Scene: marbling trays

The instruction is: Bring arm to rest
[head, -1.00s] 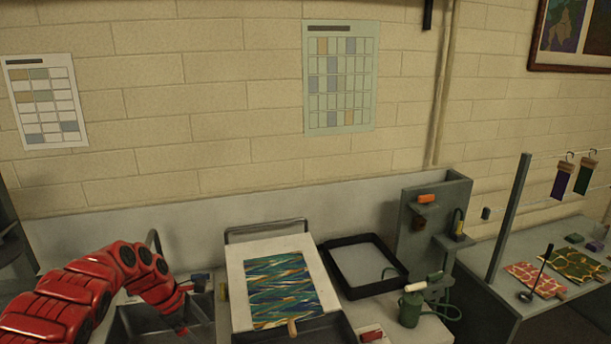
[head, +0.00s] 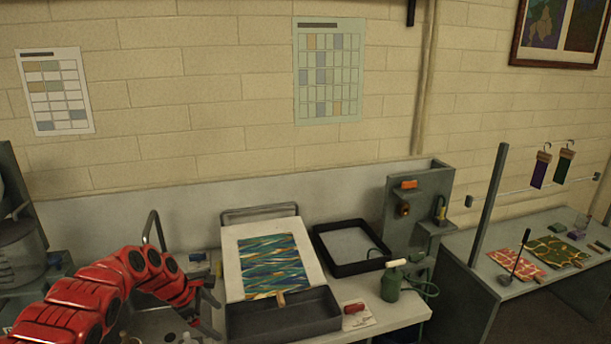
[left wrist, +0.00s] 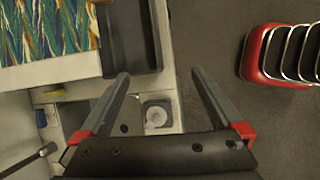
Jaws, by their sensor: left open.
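My red left arm comes in from the lower left in the head view. Its gripper (head: 210,312) hangs over the table's left part, left of the dark tray (head: 290,322). In the left wrist view the left gripper's two fingers (left wrist: 158,82) are spread apart with nothing between them. Below them are the table edge, a small grey square item with a round top (left wrist: 156,114), and the floor. My right gripper is not in view.
A marbled sheet (head: 268,266) lies on a white board (head: 231,262) behind the dark tray. A black-rimmed tray (head: 318,250), a green sprayer can (head: 391,287) and a grey stand (head: 402,228) are to the right. A side table (head: 462,250) holds patterned sheets (head: 517,264).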

